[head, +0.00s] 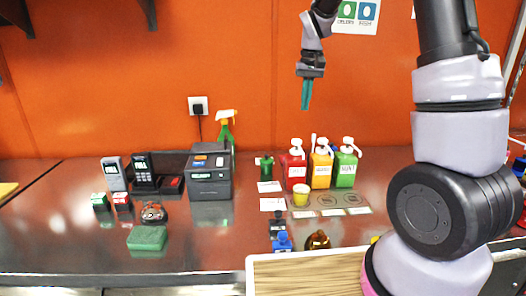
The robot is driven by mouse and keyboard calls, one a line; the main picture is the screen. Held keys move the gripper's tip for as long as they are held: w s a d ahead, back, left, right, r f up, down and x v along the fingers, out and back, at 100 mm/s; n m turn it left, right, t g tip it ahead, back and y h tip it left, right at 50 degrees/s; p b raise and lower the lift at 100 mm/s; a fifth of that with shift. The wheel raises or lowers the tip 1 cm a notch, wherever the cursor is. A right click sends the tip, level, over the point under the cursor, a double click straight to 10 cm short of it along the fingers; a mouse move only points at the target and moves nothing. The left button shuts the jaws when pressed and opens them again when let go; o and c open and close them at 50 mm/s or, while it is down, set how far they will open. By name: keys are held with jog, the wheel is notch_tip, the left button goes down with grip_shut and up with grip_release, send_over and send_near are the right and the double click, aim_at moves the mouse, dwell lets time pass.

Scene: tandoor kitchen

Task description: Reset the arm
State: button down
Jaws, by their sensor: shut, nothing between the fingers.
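My gripper (306,95) points down, high above the counter and in front of the orange wall. Its teal fingers are together, with nothing visible between them. My arm comes in from the right side of the head view, and its large grey and black links cover the right part of the counter. The gripper hangs well above the sauce bottles and touches nothing.
A steel counter (80,240) holds red (293,172), yellow (321,170) and green (346,168) pump bottles, a small yellow cup (301,194), a dark printer (209,175), card terminals (144,172) and a green sponge-like block (147,238). A wooden board (305,276) lies in front.

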jog(key=s+d+r+m+t+y, duration=0.1)
jog(key=s+d+r+m+t, duration=0.15)
jog(key=s+r, duration=1)
jog(key=s+d+m+t, duration=0.1)
jog(key=s+t, duration=0.3)
jog(key=s, duration=0.9)
jog(key=shift+s+d, duration=0.4)
jog(key=shift+d, duration=0.05)
jog(key=shift+f, duration=0.1)
dwell(0.3)
